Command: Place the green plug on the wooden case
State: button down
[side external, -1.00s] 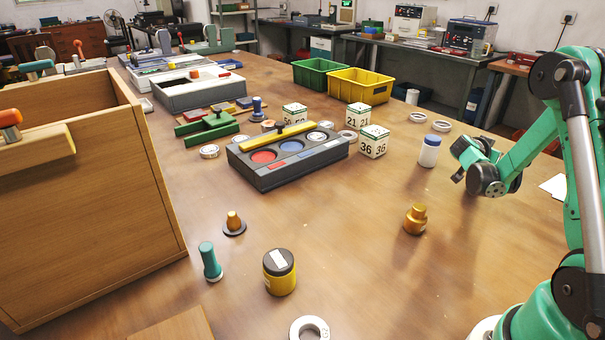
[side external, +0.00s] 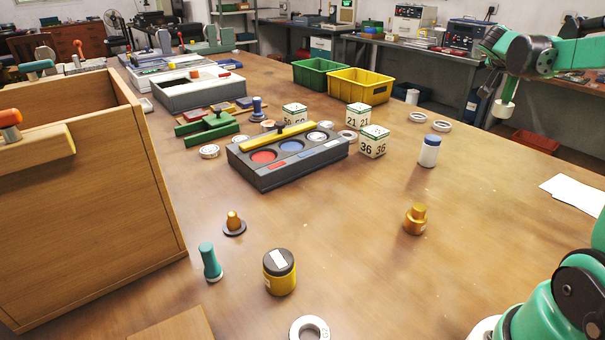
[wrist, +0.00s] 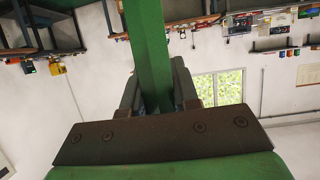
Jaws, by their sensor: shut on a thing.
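My gripper (side external: 494,82) is raised high at the upper right of the side view, far from the table top. It is shut on a green piece, which I take to be the green plug. Its pale end (side external: 503,108) points down in the side view. In the wrist view the green plug (wrist: 148,50) shows as a long green bar between the two fingers (wrist: 152,100). The large wooden case (side external: 90,205) stands at the left edge of the table, far from my gripper. A teal peg (side external: 209,262) stands on the table beside it.
A dark tray with coloured discs (side external: 290,160) sits mid-table, with numbered cubes (side external: 372,142) and a white bottle (side external: 429,151) to its right. A brass piece (side external: 415,219) and yellow jar (side external: 279,272) stand in front. The table's right side is mostly clear.

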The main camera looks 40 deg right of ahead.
jog(key=w+a+r+n+t+y, duration=0.15)
jog(key=w+a+n+t, duration=0.35)
jog(key=w+a, duration=0.5)
jog(key=w+a+n+t+y, duration=0.3)
jog(key=w+a+n+t, duration=0.2)
jog(key=w+a, duration=0.5)
jog(key=a+n+t+y, duration=0.3)
jog(key=a+n+y, duration=0.1)
jog(key=a, duration=1.2)
jog(key=s+a+r+n+y, duration=0.1)
jog(key=s+a+n+y, duration=0.2)
jog(key=a, duration=0.6)
jog(key=s+a+r+n+y, duration=0.1)
jog(key=a+n+y, duration=0.35)
jog(key=a, duration=0.55)
jog(key=s+a+r+n+g+y, duration=0.25)
jog(key=s+a+n+y, duration=0.4)
jog(key=s+a, duration=0.8)
jog(key=shift+m+g+y, duration=0.25)
jog(key=shift+m, duration=0.05)
jog(key=f, duration=0.6)
jog(key=w+a+f, duration=0.1)
jog(key=f, duration=1.3)
jog(key=shift+w+a, duration=0.15)
jog(key=shift+w, duration=0.2)
jog(key=shift+f, duration=0.15)
